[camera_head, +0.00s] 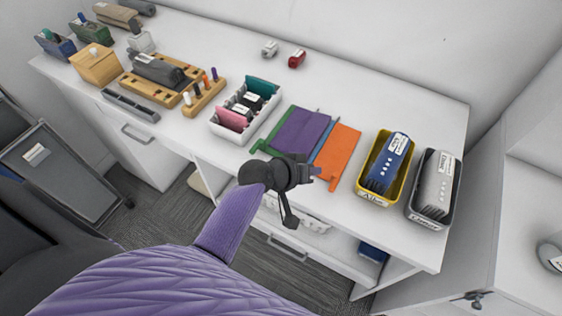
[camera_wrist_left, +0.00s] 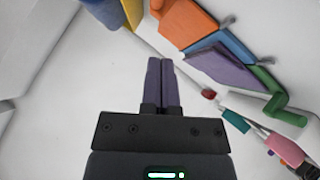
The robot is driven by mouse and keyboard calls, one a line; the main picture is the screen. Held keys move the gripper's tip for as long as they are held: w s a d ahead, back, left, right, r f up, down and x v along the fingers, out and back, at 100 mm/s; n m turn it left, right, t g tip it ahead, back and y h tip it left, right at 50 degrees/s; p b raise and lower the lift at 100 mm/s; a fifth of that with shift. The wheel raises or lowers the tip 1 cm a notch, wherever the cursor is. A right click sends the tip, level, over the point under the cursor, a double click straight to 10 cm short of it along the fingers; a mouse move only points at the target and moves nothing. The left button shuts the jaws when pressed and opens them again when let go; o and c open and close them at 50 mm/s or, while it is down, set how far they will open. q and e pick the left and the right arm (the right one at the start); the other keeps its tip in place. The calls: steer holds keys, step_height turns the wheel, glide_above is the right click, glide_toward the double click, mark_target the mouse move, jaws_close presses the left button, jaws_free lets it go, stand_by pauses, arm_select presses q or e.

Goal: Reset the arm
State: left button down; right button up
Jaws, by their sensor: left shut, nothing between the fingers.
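My left arm comes in from the lower left in the head view. Its dark left gripper (camera_head: 314,172) is over the front edge of the white desk (camera_head: 345,105), in front of the coloured folders. In the left wrist view the two purple fingers of this gripper (camera_wrist_left: 160,62) lie side by side, shut, with nothing between them. My right gripper is in neither view.
Purple (camera_head: 300,132) and orange (camera_head: 337,152) folders lie near the gripper. A yellow bin (camera_head: 364,188) and a black bin (camera_head: 414,206) stand to the right. A white divided tray (camera_head: 219,131) and wooden holders stand left. The desk's back right is clear.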

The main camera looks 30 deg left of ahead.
arm_select(q)
steer(key=p+v, duration=0.2)
steer(key=v, duration=0.6)
steer(key=s+a+f+g+y+b, duration=0.1)
steer(key=s+f+g+b, duration=0.2)
steer(key=f, duration=0.6)
steer(key=s+f+y+b, duration=0.1)
steer(key=s+f+b, duration=0.3)
steer(key=f, duration=0.6)
steer(key=s+a+f+g+y+b, duration=0.1)
steer(key=s+f+g+y+b, duration=0.1)
steer(key=s+f, duration=0.5)
steer(key=s+f+m+g+y+b, duration=0.1)
steer(key=s+f+m+g+b, duration=0.2)
steer(key=s+f, duration=1.3)
steer(key=s+a+m+b, duration=0.1)
steer(key=m+b, duration=0.1)
steer(key=b, duration=0.1)
steer(key=shift+g, duration=0.4)
